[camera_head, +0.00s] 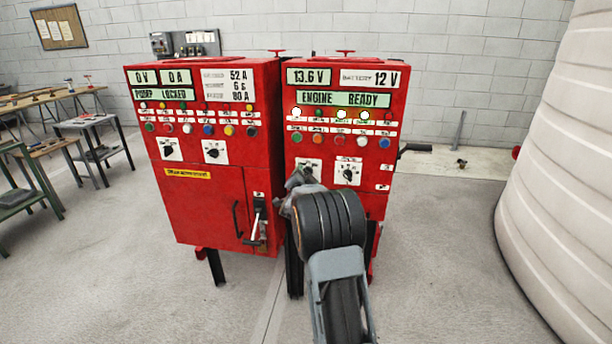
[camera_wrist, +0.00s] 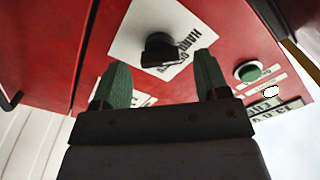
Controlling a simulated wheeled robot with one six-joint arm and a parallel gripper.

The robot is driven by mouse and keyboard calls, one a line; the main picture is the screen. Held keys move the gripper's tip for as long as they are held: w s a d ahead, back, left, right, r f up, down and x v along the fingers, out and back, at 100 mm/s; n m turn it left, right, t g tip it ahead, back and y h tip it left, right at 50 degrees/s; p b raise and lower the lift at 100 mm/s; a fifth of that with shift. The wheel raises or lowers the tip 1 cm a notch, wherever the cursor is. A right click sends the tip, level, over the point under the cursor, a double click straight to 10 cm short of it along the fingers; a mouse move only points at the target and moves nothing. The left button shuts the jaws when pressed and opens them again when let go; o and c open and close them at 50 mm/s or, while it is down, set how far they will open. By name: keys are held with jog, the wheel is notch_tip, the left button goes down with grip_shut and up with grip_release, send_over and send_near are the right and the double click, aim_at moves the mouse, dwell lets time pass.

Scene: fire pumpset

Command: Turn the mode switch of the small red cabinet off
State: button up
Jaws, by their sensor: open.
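The small red cabinet (camera_head: 338,110) is the right one in the head view, with 13.6 V and ENGINE READY displays. Its front carries two rotary switches on white plates. The left one (camera_head: 309,163) is partly behind my gripper (camera_head: 298,180); the right one (camera_head: 348,172) shows a black knob. In the wrist view a black knob (camera_wrist: 160,48), apparently the mode switch, sits on a white plate (camera_wrist: 135,22) lettered HAND. My gripper (camera_wrist: 162,66) is open, its green fingertips to either side just short of this knob. Contact is not visible. A second white plate is mostly hidden behind the fingers.
The larger red cabinet (camera_head: 220,120) stands close at the left, with a lever handle (camera_head: 256,222). A green button (camera_wrist: 247,72) is near the right finger. A black handle (camera_head: 414,148) sticks out at the cabinet's right side. A large white tank (camera_head: 560,170) is at the right.

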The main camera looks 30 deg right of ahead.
jog(key=shift+w+d, duration=0.45)
jog(key=shift+w, duration=0.05)
jog(key=c, duration=0.9)
